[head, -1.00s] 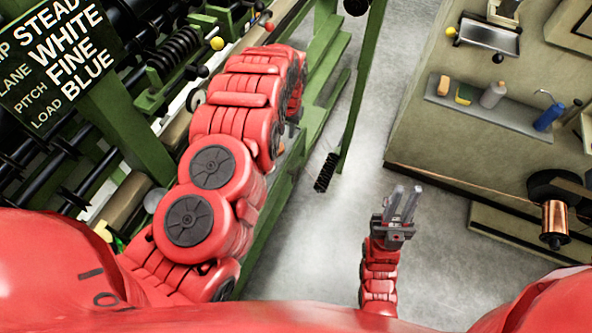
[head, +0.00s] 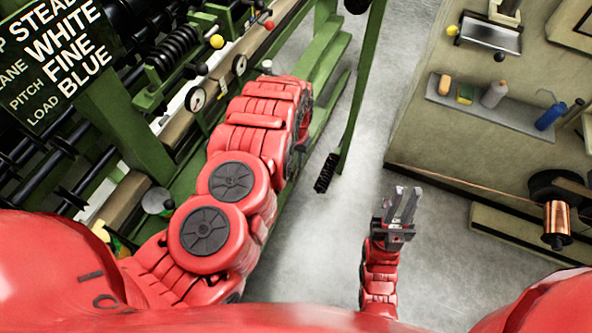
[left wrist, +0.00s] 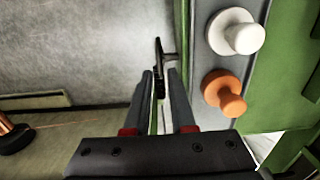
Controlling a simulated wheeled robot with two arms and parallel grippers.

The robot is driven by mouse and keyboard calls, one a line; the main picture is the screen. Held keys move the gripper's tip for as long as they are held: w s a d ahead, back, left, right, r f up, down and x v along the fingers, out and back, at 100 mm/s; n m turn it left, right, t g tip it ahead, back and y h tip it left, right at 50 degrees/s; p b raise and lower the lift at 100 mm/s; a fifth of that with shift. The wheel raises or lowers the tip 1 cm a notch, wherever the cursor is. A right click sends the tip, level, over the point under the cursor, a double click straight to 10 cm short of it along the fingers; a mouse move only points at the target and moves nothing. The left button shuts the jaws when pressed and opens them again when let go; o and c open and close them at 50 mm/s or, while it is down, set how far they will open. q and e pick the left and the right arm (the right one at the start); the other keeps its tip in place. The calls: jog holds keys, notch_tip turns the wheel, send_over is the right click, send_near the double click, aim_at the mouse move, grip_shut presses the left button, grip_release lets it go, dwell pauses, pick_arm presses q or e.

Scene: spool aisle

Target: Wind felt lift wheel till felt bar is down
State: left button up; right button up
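In the left wrist view my left gripper (left wrist: 160,75) is open, its two fingers apart. A dark, thin wheel (left wrist: 159,60), seen edge-on with a short stem to its right, shows at the gap between the fingertips; it looks like the felt lift wheel. I cannot tell whether the fingers touch it. In the head view my left arm hides the left gripper and this wheel. I cannot make out the felt bar. My right gripper (head: 407,195) is open and empty above the floor.
The green machine (head: 110,115) fills the left. A bench (head: 465,140) with bottles and a copper spool (head: 556,222) stand right.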

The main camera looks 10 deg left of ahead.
aim_at(296, 169)
pick_arm(q)
notch_tip(296, 169, down, 6)
jog(key=shift+f, duration=0.2)
jog(key=shift+d+f, duration=0.1)
jog(key=shift+f, duration=0.55)
grip_shut()
